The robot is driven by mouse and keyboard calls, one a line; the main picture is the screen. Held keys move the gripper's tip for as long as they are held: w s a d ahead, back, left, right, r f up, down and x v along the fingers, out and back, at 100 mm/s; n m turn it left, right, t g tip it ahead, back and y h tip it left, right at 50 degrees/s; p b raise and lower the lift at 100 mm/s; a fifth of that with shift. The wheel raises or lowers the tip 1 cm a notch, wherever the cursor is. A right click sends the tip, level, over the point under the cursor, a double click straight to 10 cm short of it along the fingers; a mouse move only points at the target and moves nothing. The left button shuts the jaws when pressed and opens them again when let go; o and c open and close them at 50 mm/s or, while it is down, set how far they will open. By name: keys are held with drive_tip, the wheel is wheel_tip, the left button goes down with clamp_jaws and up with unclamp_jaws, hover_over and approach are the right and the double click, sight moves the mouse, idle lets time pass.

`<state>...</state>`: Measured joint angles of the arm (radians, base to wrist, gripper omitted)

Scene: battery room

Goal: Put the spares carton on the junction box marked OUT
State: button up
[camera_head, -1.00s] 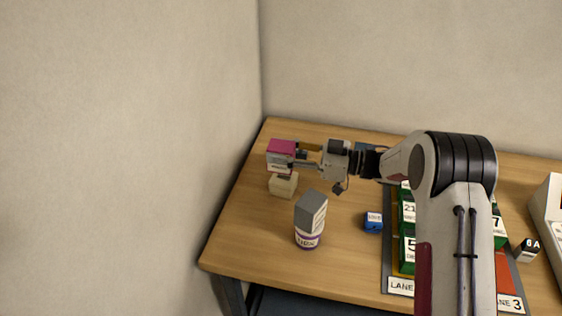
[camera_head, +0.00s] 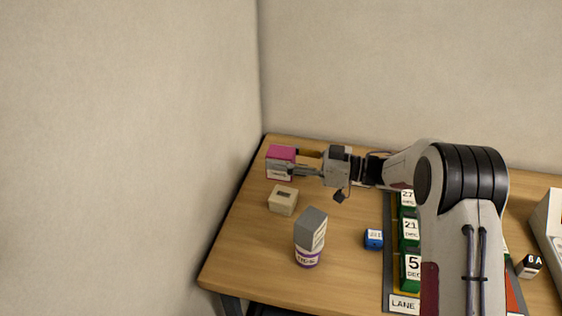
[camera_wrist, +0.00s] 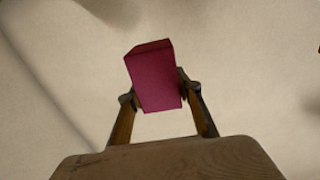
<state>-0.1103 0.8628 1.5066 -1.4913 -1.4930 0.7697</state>
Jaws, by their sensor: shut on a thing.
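My gripper (camera_head: 306,168) is shut on a magenta carton (camera_head: 281,154) with a pale label band, likely the spares carton. The carton is held in the air above the table's back left. In the wrist view, the carton (camera_wrist: 155,78) sits between the two fingers, slightly tilted in the picture. A small beige box (camera_head: 283,202) with a dark mark on top stands on the table below and in front of the carton, apart from it. It may be the junction box; I cannot read OUT on it.
A small blue block (camera_head: 373,239) lies to the right. Green numbered blocks (camera_head: 411,232) stand in a lane tray (camera_head: 388,285). A wall borders the table's left.

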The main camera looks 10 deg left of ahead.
sight(281, 176)
idle(0.3)
drive_tip(key=shift+f, duration=3.05)
drive_tip(key=shift+f, duration=1.85)
drive_tip(key=shift+f, duration=0.1)
drive_tip(key=o, duration=1.3)
drive_tip(key=shift+o, duration=0.2)
drive_tip(key=shift+d, duration=0.15)
